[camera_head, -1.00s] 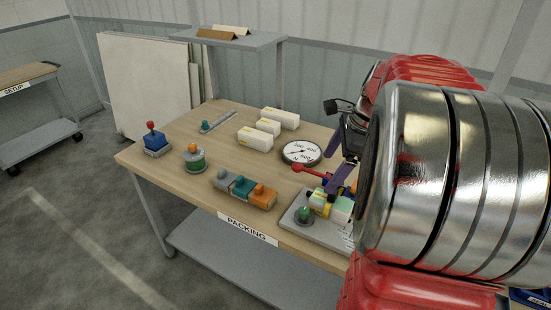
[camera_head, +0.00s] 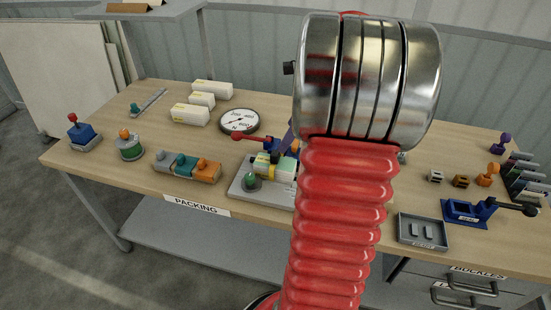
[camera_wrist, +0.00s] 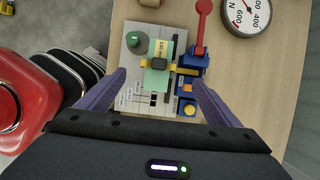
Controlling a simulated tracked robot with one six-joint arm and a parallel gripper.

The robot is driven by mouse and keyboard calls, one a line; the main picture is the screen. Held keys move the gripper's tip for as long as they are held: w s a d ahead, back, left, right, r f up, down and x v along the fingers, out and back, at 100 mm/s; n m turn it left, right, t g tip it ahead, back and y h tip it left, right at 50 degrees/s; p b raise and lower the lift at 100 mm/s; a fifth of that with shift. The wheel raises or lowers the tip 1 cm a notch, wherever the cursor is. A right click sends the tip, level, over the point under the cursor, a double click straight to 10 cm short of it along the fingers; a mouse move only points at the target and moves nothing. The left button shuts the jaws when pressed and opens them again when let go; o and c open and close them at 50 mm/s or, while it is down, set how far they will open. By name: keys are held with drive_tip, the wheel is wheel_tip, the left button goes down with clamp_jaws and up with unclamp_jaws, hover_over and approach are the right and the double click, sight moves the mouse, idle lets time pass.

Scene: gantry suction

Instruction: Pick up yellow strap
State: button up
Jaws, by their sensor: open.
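The yellow strap (camera_head: 262,166) runs around a pale green and white block (camera_head: 284,172) on a grey plate (camera_head: 238,190) near the table's front. In the head view only a purple finger shows; my arm hides the rest and the right part of the plate.
A blue tool with a red lever (camera_wrist: 203,20) stands close beside the block. A round dial (camera_head: 239,121) lies behind. White boxes (camera_head: 190,114), an orange, teal and grey block row (camera_head: 187,167) and a green spool (camera_head: 130,147) are left. A grey tray (camera_head: 423,231) and blue clamp (camera_head: 468,211) are right.

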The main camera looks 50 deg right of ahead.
sight(275, 153)
drive_tip(key=x, duration=0.5)
drive_tip(key=shift+w+a+f, duration=0.1)
drive_tip(key=shift+f, duration=0.25)
drive_tip(key=shift+x, duration=2.6)
drive_tip(key=shift+w+a, duration=0.1)
drive_tip(key=shift+a, duration=0.1)
drive_tip(key=shift+r, duration=0.1)
drive_tip(key=shift+c, duration=0.6)
drive_tip(key=c, duration=1)
drive_tip(key=shift+c, duration=0.2)
wheel_tip(275, 153, up, 10)
